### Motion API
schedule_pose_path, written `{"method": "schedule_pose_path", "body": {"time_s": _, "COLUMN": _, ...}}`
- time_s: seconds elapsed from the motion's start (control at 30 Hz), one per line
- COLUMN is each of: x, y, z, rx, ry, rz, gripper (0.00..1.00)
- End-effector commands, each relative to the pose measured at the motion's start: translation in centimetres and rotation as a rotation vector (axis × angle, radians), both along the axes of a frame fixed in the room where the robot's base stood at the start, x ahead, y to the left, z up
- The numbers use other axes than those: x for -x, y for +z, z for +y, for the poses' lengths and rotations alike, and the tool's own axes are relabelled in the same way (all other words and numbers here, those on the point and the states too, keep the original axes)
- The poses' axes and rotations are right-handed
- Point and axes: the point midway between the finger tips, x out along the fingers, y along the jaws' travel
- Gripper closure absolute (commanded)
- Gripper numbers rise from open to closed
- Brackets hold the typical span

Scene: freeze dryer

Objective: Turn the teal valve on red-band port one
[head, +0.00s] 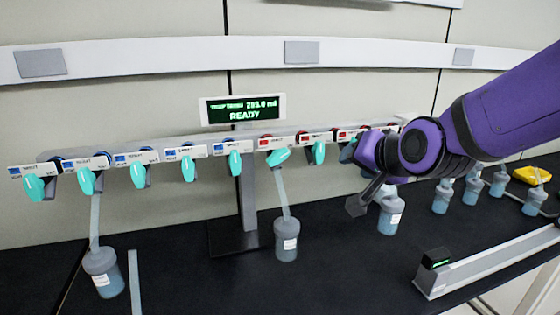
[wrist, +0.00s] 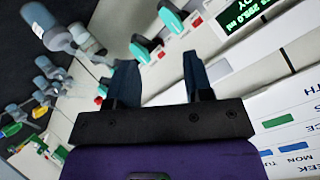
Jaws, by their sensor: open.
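A row of ports with teal valves runs along the white manifold in the head view. The leftmost red-band port (head: 265,143) has a teal valve (head: 279,156) that lies tilted, with a tube down to a flask.
Blue-band ports (head: 131,158) fill the left of the manifold. A flask (head: 286,240) hangs below the tilted valve; another flask (head: 390,215) is below my gripper. A display (head: 243,109) reads READY. A white rail (head: 490,262) lies on the black bench at right.

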Motion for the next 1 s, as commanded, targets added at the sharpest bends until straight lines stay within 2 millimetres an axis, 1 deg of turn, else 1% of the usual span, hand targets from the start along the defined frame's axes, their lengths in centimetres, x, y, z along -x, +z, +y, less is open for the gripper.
{"method": "schedule_pose_path", "body": {"time_s": 0.03, "x": -0.9, "y": -0.8, "z": 1.4, "rx": -0.04, "ry": -0.009, "rz": -0.022, "gripper": 0.53}}
{"method": "schedule_pose_path", "body": {"time_s": 0.2, "x": -3.1, "y": -2.5, "z": 5.5, "rx": -0.202, "ry": -0.061, "rz": -0.134, "gripper": 0.53}}
{"method": "schedule_pose_path", "body": {"time_s": 0.3, "x": -3.8, "y": -3.6, "z": 7.7, "rx": -0.293, "ry": -0.086, "rz": -0.202, "gripper": 0.53}}
{"method": "schedule_pose_path", "body": {"time_s": 0.43, "x": -4.0, "y": -4.7, "z": 10.0, "rx": -0.394, "ry": -0.107, "rz": -0.28, "gripper": 0.53}}
{"method": "schedule_pose_path", "body": {"time_s": 0.6, "x": -3.8, "y": -5.6, "z": 11.6, "rx": -0.476, "ry": -0.118, "rz": -0.349, "gripper": 0.53}}
{"method": "schedule_pose_path", "body": {"time_s": 0.77, "x": -4.0, "y": -5.7, "z": 12.1, "rx": -0.502, "ry": -0.123, "rz": -0.372, "gripper": 0.53}}
{"method": "schedule_pose_path", "body": {"time_s": 0.87, "x": -4.8, "y": -5.7, "z": 12.3, "rx": -0.502, "ry": -0.123, "rz": -0.374, "gripper": 0.53}}
{"method": "schedule_pose_path", "body": {"time_s": 1.0, "x": -6.9, "y": -5.7, "z": 12.9, "rx": -0.501, "ry": -0.123, "rz": -0.374, "gripper": 0.53}}
